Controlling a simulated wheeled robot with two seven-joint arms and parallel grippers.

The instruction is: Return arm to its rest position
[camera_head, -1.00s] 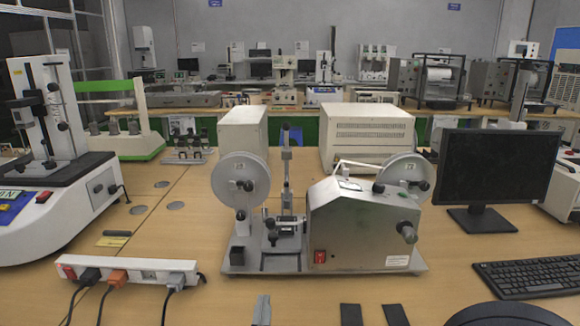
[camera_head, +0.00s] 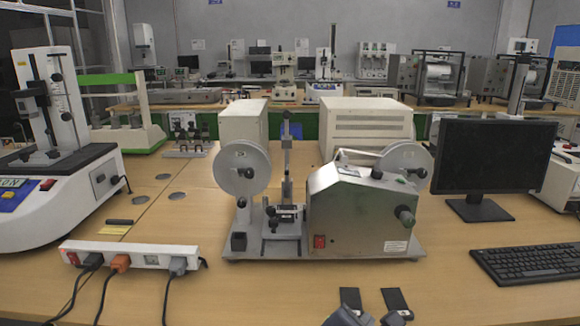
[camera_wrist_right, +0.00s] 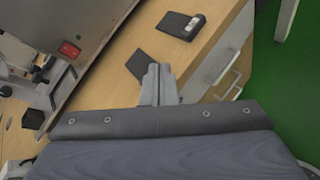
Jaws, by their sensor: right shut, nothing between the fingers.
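My right gripper (camera_head: 368,319) shows only in part at the bottom edge of the head view, just in front of two dark flat devices. In the right wrist view its fingers (camera_wrist_right: 157,75) are closed together and empty, over the wooden desk near the desk's front edge. In that view the fingertips overlap the nearer dark device; I cannot tell whether they touch it. My left gripper is not in view.
The two dark devices (camera_head: 350,300) (camera_head: 397,303) lie near the desk's front edge. A grey reel machine (camera_head: 362,215) stands behind them. A power strip (camera_head: 130,256) is left, a monitor (camera_head: 492,170) and keyboard (camera_head: 530,262) right.

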